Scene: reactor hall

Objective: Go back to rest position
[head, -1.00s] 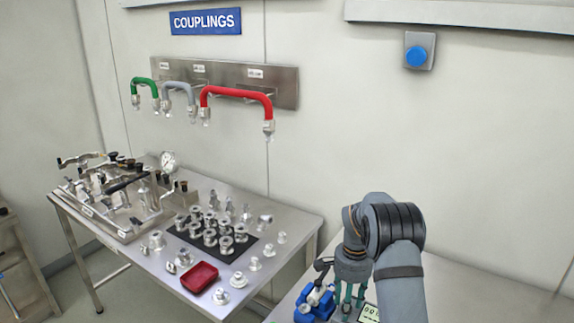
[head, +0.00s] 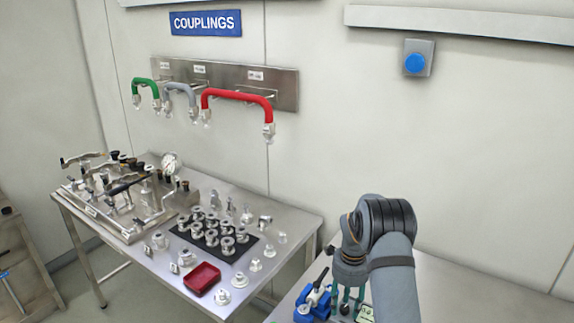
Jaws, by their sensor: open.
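My gripper (head: 348,299) is at the bottom right, pointing down over the right-hand table (head: 450,292). Its greenish fingers are apart and open. A blue device with a dark lever (head: 315,301) stands on that table just left of the fingers; whether they touch it cannot be told. A small display (head: 366,312) shows partly beside the fingers, cut off by my arm. The fingertips are partly hidden near the bottom of the picture.
The left steel table (head: 140,270) holds a valve assembly (head: 115,195), a gauge (head: 170,163), several metal fittings on a black mat (head: 243,253) and a red tray (head: 202,279). Green, grey and red hoses (head: 237,93) hang on the wall. Space above the right table is clear.

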